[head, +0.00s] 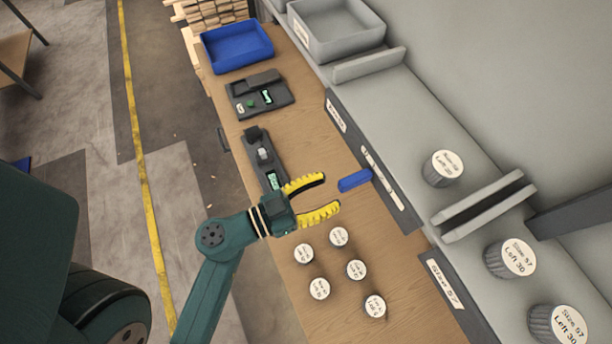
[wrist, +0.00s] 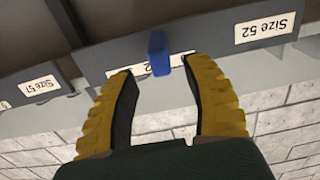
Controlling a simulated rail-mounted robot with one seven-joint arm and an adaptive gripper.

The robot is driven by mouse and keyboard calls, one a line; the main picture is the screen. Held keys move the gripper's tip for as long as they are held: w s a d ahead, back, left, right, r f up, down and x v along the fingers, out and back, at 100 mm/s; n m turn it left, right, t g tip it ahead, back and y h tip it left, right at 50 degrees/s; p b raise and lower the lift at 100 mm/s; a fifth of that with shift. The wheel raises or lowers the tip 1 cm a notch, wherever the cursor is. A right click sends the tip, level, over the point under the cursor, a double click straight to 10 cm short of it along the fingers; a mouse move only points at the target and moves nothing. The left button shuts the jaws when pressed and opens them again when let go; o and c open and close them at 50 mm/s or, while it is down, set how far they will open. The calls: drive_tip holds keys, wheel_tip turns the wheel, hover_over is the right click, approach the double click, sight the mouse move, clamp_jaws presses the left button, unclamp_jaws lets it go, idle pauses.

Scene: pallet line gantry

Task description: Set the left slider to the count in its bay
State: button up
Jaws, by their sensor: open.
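The blue slider (head: 354,180) sticks out from the dark front strip (head: 408,216) of the Size 52 bay. A white scale label lies behind it; its marks are mostly too small to read. One capped can (head: 443,168) stands in that bay. My gripper (head: 331,192) is open and empty, its yellow fingers pointing at the slider and stopping just short of it. In the wrist view the slider (wrist: 158,53) shows between and beyond the fingertips, apart from both. A "2" shows beside it on the label.
A divider (head: 478,205) separates this bay from the Size 57 bay, where two cans (head: 511,258) show. Several cans (head: 319,288) stand on the wooden table below my gripper. A dark device (head: 265,160), another device with a green display, and blue (head: 236,45) and grey bins lie farther back.

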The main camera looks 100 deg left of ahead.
drive_tip(key=v, duration=0.4)
drive_tip(key=shift+s+d, duration=0.15)
drive_tip(key=shift+s, duration=0.1)
idle(0.4)
